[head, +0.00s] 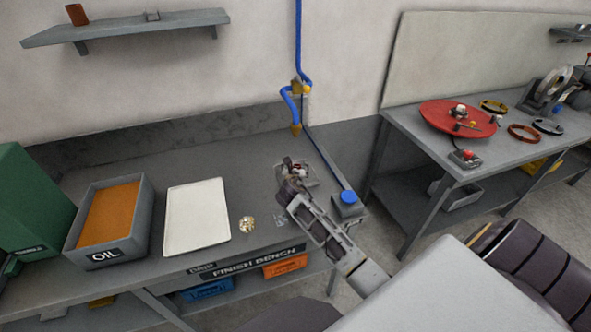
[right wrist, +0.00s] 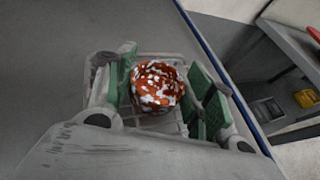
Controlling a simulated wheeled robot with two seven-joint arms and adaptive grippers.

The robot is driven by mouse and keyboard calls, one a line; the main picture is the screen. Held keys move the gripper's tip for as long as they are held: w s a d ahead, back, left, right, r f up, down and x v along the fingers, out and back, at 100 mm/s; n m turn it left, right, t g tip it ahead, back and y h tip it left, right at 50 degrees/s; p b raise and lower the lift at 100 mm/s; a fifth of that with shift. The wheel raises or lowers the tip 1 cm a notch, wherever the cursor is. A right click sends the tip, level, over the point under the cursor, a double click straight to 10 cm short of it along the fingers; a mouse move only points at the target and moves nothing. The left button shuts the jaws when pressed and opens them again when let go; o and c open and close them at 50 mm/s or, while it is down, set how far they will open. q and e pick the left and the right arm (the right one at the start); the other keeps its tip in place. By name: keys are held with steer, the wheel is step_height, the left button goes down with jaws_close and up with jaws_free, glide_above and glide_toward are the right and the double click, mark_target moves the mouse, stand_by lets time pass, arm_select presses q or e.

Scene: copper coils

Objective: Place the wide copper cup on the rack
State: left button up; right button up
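The wide copper cup (right wrist: 158,86), mottled orange-red and white, sits between the green finger pads of my right gripper (right wrist: 165,88) in the right wrist view. The pads stand on either side of it, with a narrow gap at its right. A pale wire rack (right wrist: 104,62) shows behind and below the cup; I cannot tell whether the cup's base touches it. In the head view my right gripper (head: 291,180) is low over the back right of the finish bench and hides most of the cup and rack. My left gripper is not in view.
On the bench (head: 150,162) stand a grey oil tray (head: 146,228), a white board (head: 197,216) and a small gold piece (head: 247,224). A blue-topped post (head: 347,199) and a hanging blue hose (head: 299,50) are close to my right gripper.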

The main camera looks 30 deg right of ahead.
steer(key=o, duration=0.3)
steer(key=shift+s, duration=0.1)
steer(key=v, duration=1.2)
stand_by(0.4)
